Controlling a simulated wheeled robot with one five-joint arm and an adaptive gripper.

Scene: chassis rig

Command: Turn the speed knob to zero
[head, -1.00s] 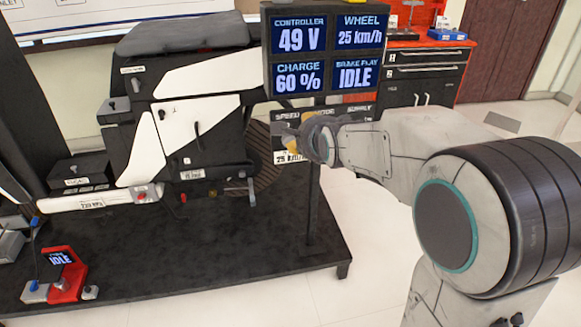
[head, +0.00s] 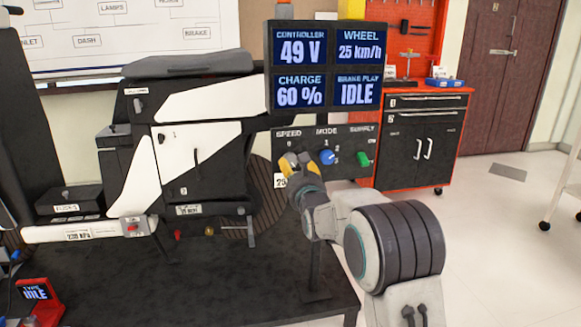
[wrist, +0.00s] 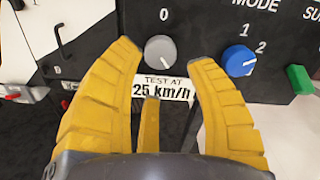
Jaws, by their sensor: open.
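The speed knob (wrist: 160,51) is a round grey dial on the black panel in the wrist view. A "0" is printed above it and a "TEST AT 25 km/h" label (wrist: 161,89) sits below it; the exact pointer direction is hard to tell. My gripper (wrist: 166,56) is open, its yellow fingers on either side of the knob from below, with no clear contact. In the head view my gripper (head: 298,165) is at the panel's left end and largely hides the knob. The wheel display (head: 358,49) reads 25 km/h.
Right of the speed knob are a blue mode knob (wrist: 238,61) and a green supply switch (wrist: 300,79). The black and white chassis (head: 200,150) stands left of the panel. Open floor (head: 500,230) lies to the right.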

